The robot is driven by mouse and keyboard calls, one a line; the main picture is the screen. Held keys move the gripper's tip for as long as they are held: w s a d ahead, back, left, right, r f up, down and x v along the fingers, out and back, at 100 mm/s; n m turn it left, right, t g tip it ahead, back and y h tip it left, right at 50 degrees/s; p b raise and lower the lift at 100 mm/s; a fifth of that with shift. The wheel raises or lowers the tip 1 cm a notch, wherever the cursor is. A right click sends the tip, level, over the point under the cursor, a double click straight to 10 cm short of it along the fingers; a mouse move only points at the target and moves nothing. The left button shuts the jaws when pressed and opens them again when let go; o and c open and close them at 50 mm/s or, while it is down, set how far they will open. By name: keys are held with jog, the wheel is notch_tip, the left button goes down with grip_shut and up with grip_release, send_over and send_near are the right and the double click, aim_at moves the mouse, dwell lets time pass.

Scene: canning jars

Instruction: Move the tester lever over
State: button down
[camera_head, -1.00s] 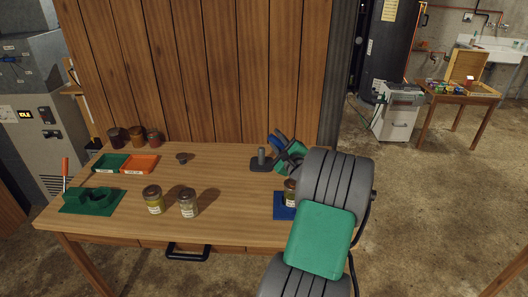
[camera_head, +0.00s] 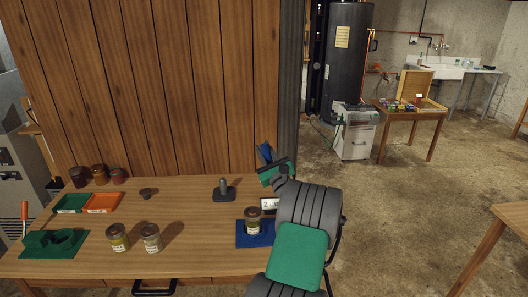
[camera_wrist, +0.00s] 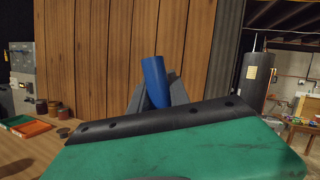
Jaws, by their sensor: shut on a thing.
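A blue cylindrical grip (camera_wrist: 154,80), which looks like the tester lever's handle, stands slightly tilted between the two grey fingers of my gripper (camera_wrist: 157,95) in the wrist view. My gripper is shut on it. In the head view the blue grip (camera_head: 264,152) shows just above the green and black gripper body, beyond the jar on the blue pad. The lever's lower part and most of the tester are hidden by my gripper and arm. A white display sign (camera_head: 269,204) is partly covered by my arm. A lidded jar (camera_head: 253,221) stands upright on the blue pad (camera_head: 247,240).
A dark post on a base (camera_head: 224,189) stands left of my gripper. Two jars (camera_head: 118,238) stand nearer the front, beside a green fixture (camera_head: 50,243). Green and orange trays (camera_head: 102,203) lie at left. A wooden wall (camera_head: 160,90) rises behind the table.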

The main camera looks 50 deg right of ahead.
aim_at(269, 160)
jog(key=shift+f, duration=0.2)
jog(key=c, duration=1.2)
grip_release()
jog(key=shift+r, duration=0.1)
jog(key=shift+c, duration=0.2)
jog(key=b+v, duration=0.3)
jog(key=v, duration=0.4)
jog(key=shift+s+a, duration=0.25)
jog(key=shift+s, duration=0.05)
